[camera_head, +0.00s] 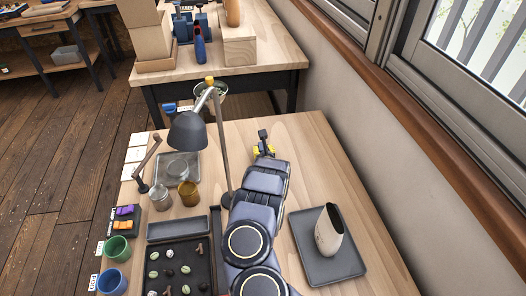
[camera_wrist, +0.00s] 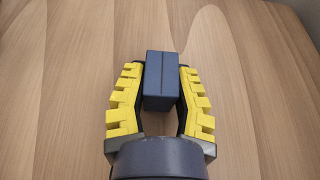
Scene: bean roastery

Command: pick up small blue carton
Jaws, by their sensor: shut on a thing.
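The small blue carton (camera_wrist: 161,82) is a dark blue box in the middle of the wrist view. My gripper (camera_wrist: 161,75) has a yellow-padded finger on either side of it and is shut on it. Wood shows all around the carton; I cannot tell whether it touches the table or hangs just above. In the head view my gripper (camera_head: 264,148) is at the far part of the near table, and the dark carton (camera_head: 263,134) shows small just beyond the fingers.
A grey lamp (camera_head: 187,131) stands left of my arm. A dark tray (camera_head: 183,270) with small balls lies at front left, near green (camera_head: 117,248) and blue (camera_head: 112,281) cups. A white scoop-like vessel (camera_head: 329,229) stands on a grey tray (camera_head: 308,262). The table's far right is clear.

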